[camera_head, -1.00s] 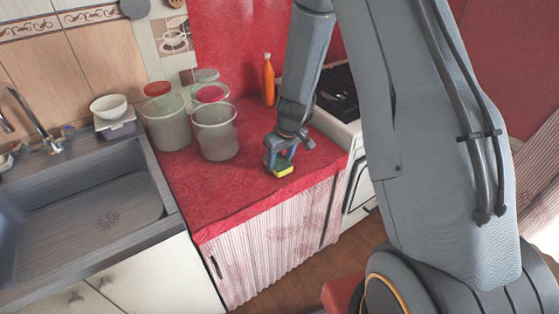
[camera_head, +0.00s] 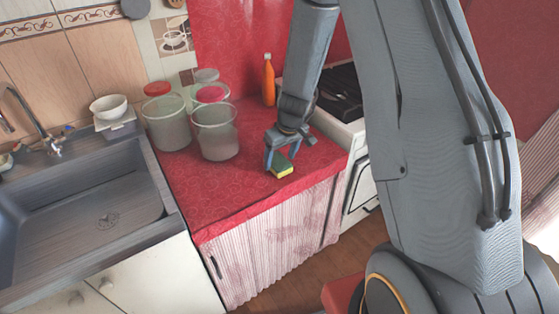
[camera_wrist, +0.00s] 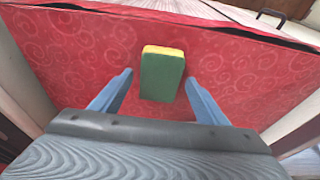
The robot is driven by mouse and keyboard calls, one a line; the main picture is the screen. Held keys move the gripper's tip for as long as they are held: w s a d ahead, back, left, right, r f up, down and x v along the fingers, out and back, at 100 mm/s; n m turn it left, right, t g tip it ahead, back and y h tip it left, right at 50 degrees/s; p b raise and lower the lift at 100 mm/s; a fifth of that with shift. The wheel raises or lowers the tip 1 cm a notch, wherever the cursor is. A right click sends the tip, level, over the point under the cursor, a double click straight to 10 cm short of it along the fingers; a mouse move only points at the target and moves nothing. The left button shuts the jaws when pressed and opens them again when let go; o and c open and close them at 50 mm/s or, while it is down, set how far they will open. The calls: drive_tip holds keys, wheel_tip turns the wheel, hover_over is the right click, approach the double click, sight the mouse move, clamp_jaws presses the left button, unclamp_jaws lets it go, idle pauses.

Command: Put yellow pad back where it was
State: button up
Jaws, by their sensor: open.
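The yellow pad (camera_head: 282,170) is a small sponge block with a green top and yellow sides. It lies on the red oilcloth counter (camera_head: 235,190) near its front edge. In the wrist view the pad (camera_wrist: 162,76) shows its green face, with a yellow strip along its far edge. My gripper (camera_head: 280,160) is open just above and behind the pad. In the wrist view its two blue fingers (camera_wrist: 158,84) are spread, one on each side of the pad, with a gap on both sides. Nothing is held.
Several clear canisters (camera_head: 215,132), some with red lids, stand at the back left of the counter. An orange bottle (camera_head: 268,80) stands at the back. A stove (camera_head: 345,95) is on the right and a sink (camera_head: 85,215) on the left. The counter's front left is clear.

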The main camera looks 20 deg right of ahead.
drive_tip(key=a+b+v, duration=0.1)
drive_tip(key=b+v, duration=0.1)
drive_tip(key=v, duration=0.8)
drive_tip(key=s+r+m+g, duration=0.1)
drive_tip(key=s+r, duration=0.1)
drive_tip(key=s, duration=0.8)
drive_tip(key=s+r+m+h, duration=0.1)
drive_tip(key=s+r+m, duration=0.1)
drive_tip(key=s, duration=0.9)
drive_tip(key=shift+s+a+m+g, duration=0.2)
drive_tip(key=shift+s+m+g, duration=0.1)
drive_tip(key=shift+g, duration=0.1)
